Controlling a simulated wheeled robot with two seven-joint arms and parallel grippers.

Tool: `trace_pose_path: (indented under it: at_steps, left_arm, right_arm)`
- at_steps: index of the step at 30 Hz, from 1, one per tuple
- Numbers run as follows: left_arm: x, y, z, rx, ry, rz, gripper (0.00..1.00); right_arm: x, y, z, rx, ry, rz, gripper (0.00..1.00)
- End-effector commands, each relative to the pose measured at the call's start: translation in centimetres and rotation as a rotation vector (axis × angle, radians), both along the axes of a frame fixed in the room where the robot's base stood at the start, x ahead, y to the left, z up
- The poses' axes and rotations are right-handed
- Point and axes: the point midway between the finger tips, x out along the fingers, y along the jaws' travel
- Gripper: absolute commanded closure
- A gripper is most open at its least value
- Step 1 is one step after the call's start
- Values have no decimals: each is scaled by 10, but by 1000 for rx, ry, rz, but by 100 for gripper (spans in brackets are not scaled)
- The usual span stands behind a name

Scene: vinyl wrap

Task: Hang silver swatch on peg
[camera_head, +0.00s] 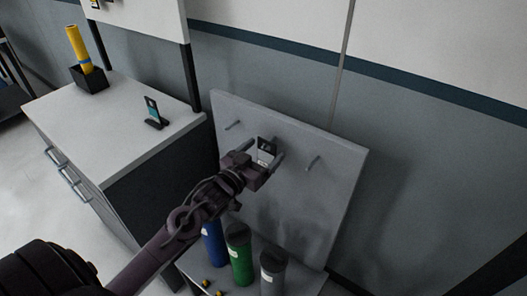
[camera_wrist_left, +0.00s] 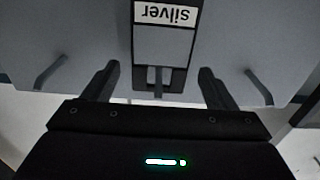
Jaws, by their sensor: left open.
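The silver swatch (camera_head: 266,147) is a dark card with a white label, in front of the middle of the grey peg board (camera_head: 300,205). In the left wrist view the swatch (camera_wrist_left: 163,42) shows its label upside down. A grey peg (camera_wrist_left: 158,82) shows in the slot at its end, so it appears to hang there. My left gripper (camera_head: 262,158) is at the swatch. In the left wrist view its fingers (camera_wrist_left: 157,88) are open, one on each side of the swatch with gaps between. My right gripper is out of view.
Bare pegs stand left (camera_head: 233,125) and right (camera_head: 314,162) on the board. Blue (camera_head: 213,243), green (camera_head: 239,258) and grey (camera_head: 273,273) rolls stand below. A white cabinet (camera_head: 110,125) at left bears a black holder with a yellow roll (camera_head: 79,48) and a small stand (camera_head: 153,114).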

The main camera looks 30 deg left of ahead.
Motion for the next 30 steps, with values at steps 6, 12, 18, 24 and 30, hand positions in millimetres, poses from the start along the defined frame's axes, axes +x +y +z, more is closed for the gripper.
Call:
trace_pose_path:
  at_steps: [6,12,18,24,30]
  left_arm:
    - [-34,4,-4,1,5,0,21]
    - [-59,8,-2,0,1,-1,21]
    - [-70,9,0,0,0,0,21]
    - [-70,10,0,0,0,-1,21]
    - [-70,10,0,0,0,-1,21]
  right_arm:
    - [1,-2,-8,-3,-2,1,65]
    - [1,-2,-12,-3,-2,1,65]
    - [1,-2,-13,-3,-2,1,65]
    - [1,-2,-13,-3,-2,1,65]
    - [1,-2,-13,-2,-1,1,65]
